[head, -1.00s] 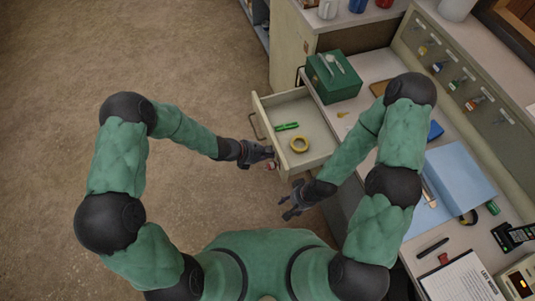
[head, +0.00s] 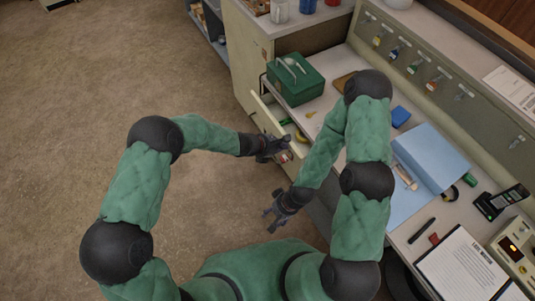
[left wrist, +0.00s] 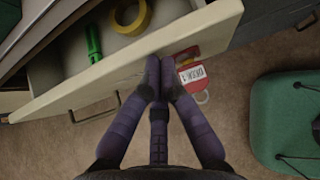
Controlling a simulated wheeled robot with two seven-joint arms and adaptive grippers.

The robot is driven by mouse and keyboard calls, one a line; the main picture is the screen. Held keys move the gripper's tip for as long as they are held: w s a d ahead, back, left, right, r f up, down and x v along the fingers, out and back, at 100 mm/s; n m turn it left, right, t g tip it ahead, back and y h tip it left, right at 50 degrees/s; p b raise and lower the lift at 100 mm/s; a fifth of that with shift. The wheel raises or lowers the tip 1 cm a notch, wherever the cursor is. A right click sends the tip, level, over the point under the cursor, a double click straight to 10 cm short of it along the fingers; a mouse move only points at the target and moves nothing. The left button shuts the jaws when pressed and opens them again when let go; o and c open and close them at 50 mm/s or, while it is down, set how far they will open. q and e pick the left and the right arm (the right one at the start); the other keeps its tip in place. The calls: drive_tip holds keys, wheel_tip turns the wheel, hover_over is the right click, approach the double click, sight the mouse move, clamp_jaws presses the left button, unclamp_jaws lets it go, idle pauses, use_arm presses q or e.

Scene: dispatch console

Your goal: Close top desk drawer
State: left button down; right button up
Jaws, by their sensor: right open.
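The top desk drawer (head: 265,112) is pale and stands partly open below the desk top. Its front panel and dark handle (left wrist: 92,116) also show in the left wrist view. A yellow tape ring (left wrist: 131,16) and a green item (left wrist: 93,42) lie inside. My left gripper (head: 284,147) is at the drawer front's near end. In the left wrist view its fingertips (left wrist: 161,75) are together and appear to touch the front's outer face. A red tag with a white label (left wrist: 192,76) shows beside them. My right gripper (head: 271,211) is open and empty, apart from the drawer.
A green box (head: 296,80) stands on the desk top above the drawer. A blue folder (head: 432,158), a clipboard (head: 462,268) and a handset (head: 500,202) lie to the right. The floor (head: 80,130) at left is clear.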

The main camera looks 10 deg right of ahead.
use_arm(q)
drive_tip(key=shift+w+d, duration=0.25)
drive_tip(key=shift+d, duration=0.45)
drive_tip(key=shift+w+d, duration=0.2)
drive_tip(key=shift+d, duration=0.45)
drive_tip(key=shift+w+d, duration=0.25)
drive_tip(key=shift+d, duration=0.45)
drive_tip(key=shift+a, duration=0.15)
